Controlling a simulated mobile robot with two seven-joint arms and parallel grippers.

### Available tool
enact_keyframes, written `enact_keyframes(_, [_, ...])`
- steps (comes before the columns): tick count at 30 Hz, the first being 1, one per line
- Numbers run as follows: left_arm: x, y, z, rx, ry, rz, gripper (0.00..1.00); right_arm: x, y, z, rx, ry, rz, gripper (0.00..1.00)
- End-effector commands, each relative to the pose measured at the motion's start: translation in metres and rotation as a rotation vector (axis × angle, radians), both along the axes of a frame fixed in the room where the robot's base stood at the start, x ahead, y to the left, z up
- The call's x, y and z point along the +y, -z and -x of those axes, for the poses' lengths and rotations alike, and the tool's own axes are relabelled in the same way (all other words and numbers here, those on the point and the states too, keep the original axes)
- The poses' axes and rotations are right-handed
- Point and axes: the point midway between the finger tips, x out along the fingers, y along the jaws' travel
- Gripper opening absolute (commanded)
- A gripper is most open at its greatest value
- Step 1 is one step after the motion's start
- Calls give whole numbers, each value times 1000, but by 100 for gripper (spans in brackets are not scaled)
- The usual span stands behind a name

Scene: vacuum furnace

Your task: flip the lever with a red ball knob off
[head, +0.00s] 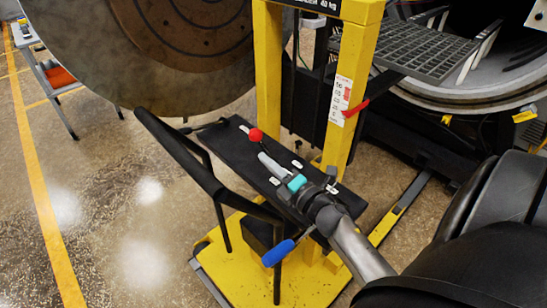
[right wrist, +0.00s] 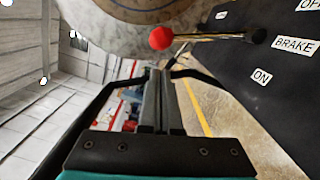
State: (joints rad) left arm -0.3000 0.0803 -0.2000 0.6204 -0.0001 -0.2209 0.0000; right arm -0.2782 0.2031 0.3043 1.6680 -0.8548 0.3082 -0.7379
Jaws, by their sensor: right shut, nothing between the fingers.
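The red ball knob (head: 255,134) sits on the end of a thin dark lever over a black panel (head: 226,146) on the yellow lift. My right gripper (head: 264,158) is shut and empty, with its fingertips just below the knob in the head view; contact cannot be told. In the right wrist view the knob (right wrist: 160,38) shows just beyond the shut fingertips (right wrist: 158,72). Its rod runs right to a pivot beside the BRAKE label (right wrist: 295,45). An ON label (right wrist: 262,77) and a partly cut-off label starting with O (right wrist: 310,5) are also on the panel. My left gripper is out of view.
A black handle frame (head: 180,155) rises left of the panel. The yellow lift mast (head: 268,60) stands behind it. A blue grip (head: 278,253) lies below my right arm. A large round disc (head: 150,50) hangs at the back left.

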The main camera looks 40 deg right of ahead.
Motion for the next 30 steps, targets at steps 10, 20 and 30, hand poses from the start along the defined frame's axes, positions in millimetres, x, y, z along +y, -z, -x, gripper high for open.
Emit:
enact_keyframes(10, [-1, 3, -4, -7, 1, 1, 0, 0, -1, -48, -1, 0, 0, 0])
enact_keyframes(20, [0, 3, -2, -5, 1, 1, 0, 0, -2, -59, -1, 0, 0, 0])
enact_keyframes(30, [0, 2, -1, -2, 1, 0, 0, -1, -3, -59, 0, 0, -8, 0])
